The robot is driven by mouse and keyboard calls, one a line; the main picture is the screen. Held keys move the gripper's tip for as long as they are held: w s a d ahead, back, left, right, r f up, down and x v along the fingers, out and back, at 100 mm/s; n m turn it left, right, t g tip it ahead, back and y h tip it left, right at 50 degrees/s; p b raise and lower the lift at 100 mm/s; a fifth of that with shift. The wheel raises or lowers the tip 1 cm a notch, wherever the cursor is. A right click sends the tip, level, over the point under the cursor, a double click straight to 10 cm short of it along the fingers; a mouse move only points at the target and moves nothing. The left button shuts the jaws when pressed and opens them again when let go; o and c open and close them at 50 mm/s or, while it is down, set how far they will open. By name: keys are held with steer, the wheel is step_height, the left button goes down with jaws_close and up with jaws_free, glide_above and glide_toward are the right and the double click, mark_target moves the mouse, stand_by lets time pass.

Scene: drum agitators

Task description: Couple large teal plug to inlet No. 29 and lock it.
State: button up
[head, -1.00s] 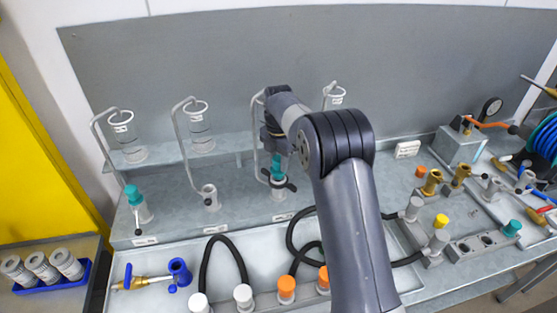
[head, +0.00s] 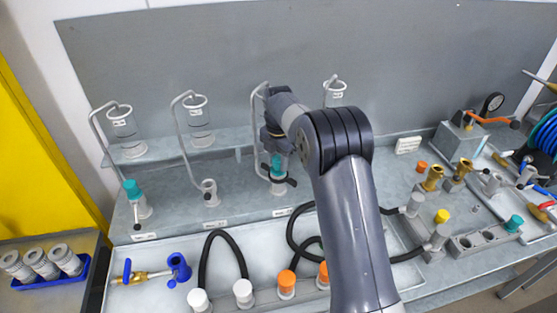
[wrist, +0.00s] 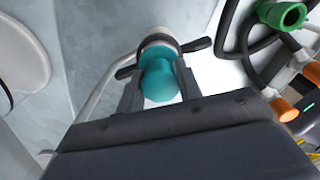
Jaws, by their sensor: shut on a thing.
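A large teal plug (head: 277,163) stands upright at the third inlet from the left on the bench ledge. My gripper (head: 277,153) reaches down from above and is shut on it. In the wrist view the teal plug (wrist: 160,82) sits between my two fingers, in line with a pale grey inlet collar (wrist: 156,40). Black lever arms (wrist: 195,44) stick out on both sides of the collar. My arm and gripper hide part of the inlet in the head view. I cannot read the inlet's number or tell how deep the plug sits.
Another teal plug (head: 132,188) sits at the leftmost inlet; the second inlet (head: 210,192) is open. Glass cylinders stand on the back shelf. Black hoses (head: 222,240) with white and orange caps lie in front. A blue and brass valve (head: 150,275) lies front left.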

steer(key=shift+f, duration=0.35)
stand_by(0.3)
steer(key=o, duration=1.1)
steer(key=shift+o, duration=0.3)
step_height(320, 180, up, 3)
steer(key=shift+f+p, duration=0.1)
steer(key=shift+p, duration=0.75)
steer(key=shift+r, duration=2.55)
